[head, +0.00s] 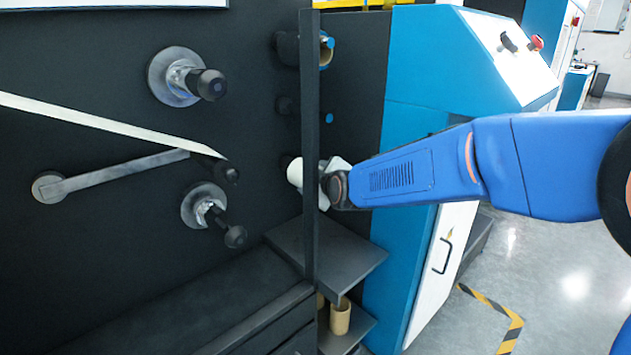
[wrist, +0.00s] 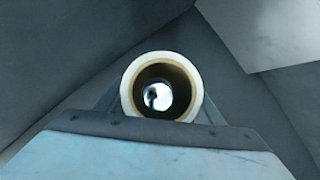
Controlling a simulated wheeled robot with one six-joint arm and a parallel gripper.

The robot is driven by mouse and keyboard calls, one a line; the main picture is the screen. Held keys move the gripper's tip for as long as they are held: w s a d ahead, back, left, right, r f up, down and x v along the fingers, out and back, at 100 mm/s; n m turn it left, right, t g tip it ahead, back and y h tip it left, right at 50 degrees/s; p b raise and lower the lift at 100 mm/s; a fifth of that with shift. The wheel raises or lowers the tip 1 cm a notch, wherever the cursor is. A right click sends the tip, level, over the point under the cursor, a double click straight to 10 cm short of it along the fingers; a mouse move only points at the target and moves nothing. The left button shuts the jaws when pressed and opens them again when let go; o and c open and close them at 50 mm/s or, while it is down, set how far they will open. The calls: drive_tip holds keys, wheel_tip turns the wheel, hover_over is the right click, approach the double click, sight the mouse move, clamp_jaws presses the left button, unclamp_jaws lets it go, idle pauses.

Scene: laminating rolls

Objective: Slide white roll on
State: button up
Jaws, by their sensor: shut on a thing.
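The white roll (head: 294,172) shows in the head view at the left edge of the upright black plate, which hides part of it. My gripper (head: 335,175) is just right of that plate and shut on the roll. In the wrist view the roll (wrist: 127,92) appears end-on, with a white rim, a brown core and an open bore. A bright area with a dark shape shows through the bore. My gripper (wrist: 160,118) is below and around the roll there. A dark peg (head: 285,158) shows partly beside the roll; I cannot tell whether the roll is around it.
The upright black plate (head: 310,120) stands close to my gripper. Two spindles, an upper one (head: 190,82) and a lower one (head: 208,212), project from the dark panel. A pale strip (head: 110,125) runs to a roller (head: 228,173). A dark shelf (head: 335,255) lies below.

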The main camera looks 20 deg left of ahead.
drive_tip(key=shift+w+a, duration=0.35)
drive_tip(key=shift+a, duration=0.45)
drive_tip(key=shift+w+a, duration=0.3)
drive_tip(key=shift+a, duration=0.45)
drive_tip(key=o, duration=1.4)
drive_tip(key=shift+d, duration=0.1)
